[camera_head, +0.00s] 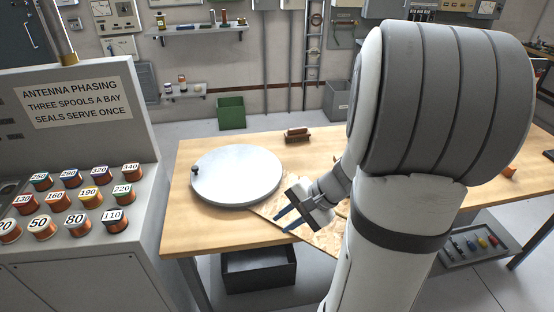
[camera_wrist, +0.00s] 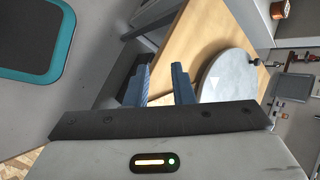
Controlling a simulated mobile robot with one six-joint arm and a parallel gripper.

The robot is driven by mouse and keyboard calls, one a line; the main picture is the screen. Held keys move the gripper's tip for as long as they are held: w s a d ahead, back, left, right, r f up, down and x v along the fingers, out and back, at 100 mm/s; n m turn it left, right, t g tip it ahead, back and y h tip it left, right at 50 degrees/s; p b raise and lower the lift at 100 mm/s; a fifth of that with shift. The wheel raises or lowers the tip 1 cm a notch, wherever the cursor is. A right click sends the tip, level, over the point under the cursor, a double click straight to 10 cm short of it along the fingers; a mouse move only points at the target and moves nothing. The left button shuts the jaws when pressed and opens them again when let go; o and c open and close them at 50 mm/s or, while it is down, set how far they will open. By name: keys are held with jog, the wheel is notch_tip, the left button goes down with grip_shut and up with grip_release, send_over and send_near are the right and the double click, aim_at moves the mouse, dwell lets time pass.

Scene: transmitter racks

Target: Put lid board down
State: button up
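A speckled chipboard panel (camera_head: 322,238), which may be the lid board, shows at the wooden table's front edge, beneath my gripper. Its right part is hidden by my arm, and I cannot tell whether it lies flat. A patch of similar speckled board (camera_wrist: 14,168) shows at the lower left in the wrist view. A round grey disc (camera_head: 236,177) with a black knob lies on the table left of my gripper; it also shows in the wrist view (camera_wrist: 230,78). My gripper (camera_head: 287,225) is open, its blue fingers apart and nothing visible between them (camera_wrist: 160,85).
The wooden table (camera_head: 215,228) is clear at its front left. A brown block (camera_head: 297,134) stands at its back. A console (camera_head: 100,258) with numbered copper spools stands left. A dark bin (camera_head: 258,272) is below, and a grey tool tray (camera_head: 478,248) sits lower right.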

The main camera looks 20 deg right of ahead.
jog(key=d+f+m+t+h, duration=0.1)
jog(key=d+f+m+t, duration=0.1)
jog(key=d, duration=0.5)
jog(key=d+f+m+t+h, duration=0.1)
jog(key=d+f+m+t, duration=0.2)
jog(key=d+f+m, duration=0.2)
jog(key=d+f+m+t+h, duration=0.2)
jog(key=d+f+m, duration=0.1)
jog(key=d+m, duration=0.4)
jog(key=shift+d+f+t, duration=0.15)
jog(key=shift+d+t, duration=0.05)
jog(key=shift+d, duration=0.55)
jog(key=shift+d+f+t, duration=0.1)
jog(key=shift+d+t, duration=0.1)
jog(key=shift+d, duration=0.5)
jog(key=shift+w+f, duration=0.15)
jog(key=shift+f, duration=0.05)
jog(key=x, duration=0.4)
jog(key=r+p+x, duration=0.1)
jog(key=x, duration=0.1)
jog(key=shift+w+a+f, duration=0.15)
jog(key=shift+w+a, duration=0.2)
jog(key=shift+a, duration=0.05)
jog(key=shift+w+f, duration=0.25)
grip_shut()
jog(key=shift+r, duration=0.1)
